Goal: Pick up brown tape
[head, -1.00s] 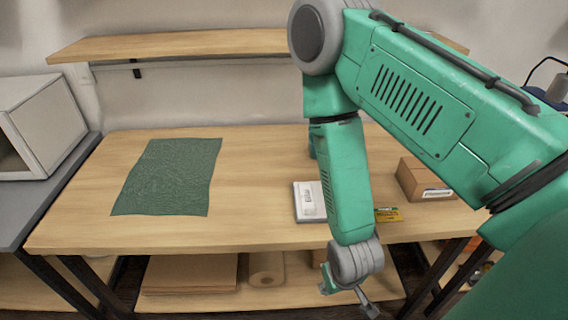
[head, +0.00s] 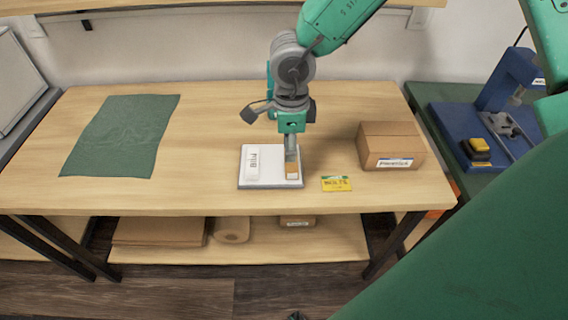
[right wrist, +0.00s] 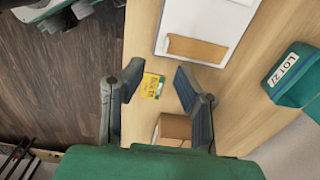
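A flat brown strip, the likely brown tape (head: 292,174), lies on the right part of a white board (head: 262,179) on the table. In the right wrist view the brown tape (right wrist: 197,49) lies whole on the white board (right wrist: 208,19). My right gripper (head: 290,140) is over the board, and its lower part hides some of the tape in the head view. In the right wrist view the gripper (right wrist: 158,68) has its fingers apart, with nothing held and the tape beyond the fingertips. My left gripper is not in view.
A yellow bolts card (head: 336,184) and a cardboard box (head: 390,142) lie right of the board. A green mat (head: 122,136) lies left. A brown roll (head: 232,230) is on the lower shelf.

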